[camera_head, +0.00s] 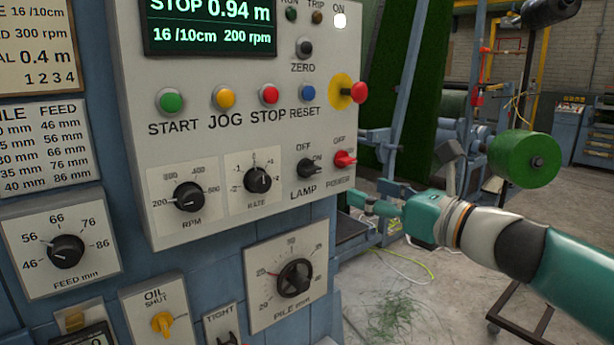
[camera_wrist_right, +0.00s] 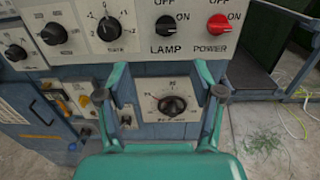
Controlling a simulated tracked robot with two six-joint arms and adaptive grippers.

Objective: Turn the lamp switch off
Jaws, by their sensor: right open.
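The lamp switch (camera_head: 309,167) is a black knob at the lower right of the grey control panel, with OFF printed above it and ON at its upper right. It also shows in the right wrist view (camera_wrist_right: 166,24), above the fingers; I cannot tell its setting for certain. My teal right gripper (camera_head: 362,202) is right of and below the switch, apart from it, partly hidden by distance and angle. In the wrist view its two fingers (camera_wrist_right: 163,82) are spread and empty, framing the pile dial below the panel. My left gripper is not in view.
The red power switch (camera_head: 344,159) sits close right of the lamp switch. The rate dial (camera_head: 257,180) is to its left, and the pile dial (camera_head: 294,277) is below. A red mushroom button (camera_head: 357,92) sticks out above. A white ON light (camera_head: 340,20) glows at the top.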

